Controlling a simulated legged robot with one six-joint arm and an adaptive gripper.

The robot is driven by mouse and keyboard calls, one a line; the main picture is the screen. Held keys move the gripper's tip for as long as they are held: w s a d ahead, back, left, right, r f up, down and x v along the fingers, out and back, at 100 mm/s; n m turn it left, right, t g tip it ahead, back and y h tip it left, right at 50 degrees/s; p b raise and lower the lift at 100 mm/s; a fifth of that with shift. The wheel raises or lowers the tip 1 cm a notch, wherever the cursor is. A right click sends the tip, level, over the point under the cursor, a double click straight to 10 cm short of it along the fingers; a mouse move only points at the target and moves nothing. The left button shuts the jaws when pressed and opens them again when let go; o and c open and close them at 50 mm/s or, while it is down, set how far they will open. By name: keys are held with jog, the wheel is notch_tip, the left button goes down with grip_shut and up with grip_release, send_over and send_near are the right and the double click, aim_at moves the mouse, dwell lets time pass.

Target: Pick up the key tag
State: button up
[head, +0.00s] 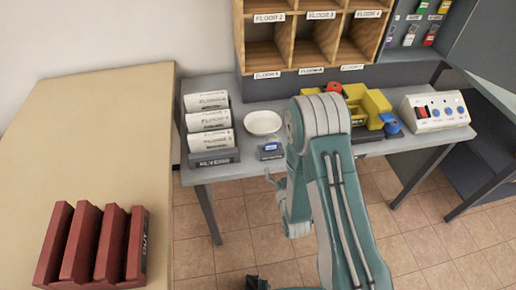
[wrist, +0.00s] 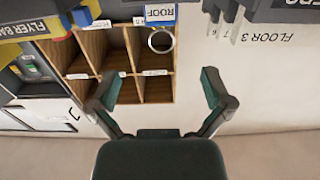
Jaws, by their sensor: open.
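The key tag (wrist: 160,14) shows in the wrist view as a small blue-edged tag with a white label reading ROOF. Its metal ring (wrist: 161,41) shows against the wooden cubbies behind. In the head view a small blue item (head: 270,147), apparently the tag, is at the front edge of the grey desk, just in front of a white dish (head: 263,122). My gripper (wrist: 160,88) is open and empty, its two green fingers wide apart. The tag and ring lie beyond the fingertips, between their lines, not touching them. In the head view my gripper (head: 273,180) is just in front of the desk edge, partly hidden by my arm.
Yellow items (head: 375,105) and a white box with blue knobs (head: 436,112) are to the right. Wooden cubbies (head: 305,40) rise behind. A red rack (head: 95,245) is on the tan table (head: 100,130).

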aim_at(271, 145)
jog(key=x, duration=0.5)
jog(key=shift+w+a, duration=0.15)
jog(key=shift+w, duration=0.15)
jog(key=x, duration=0.4)
jog(key=shift+w+a+f, duration=0.2)
jog(key=shift+w+f, duration=0.05)
jog(key=shift+w+d, duration=0.1)
jog(key=shift+w, duration=0.2)
jog(key=c, duration=1)
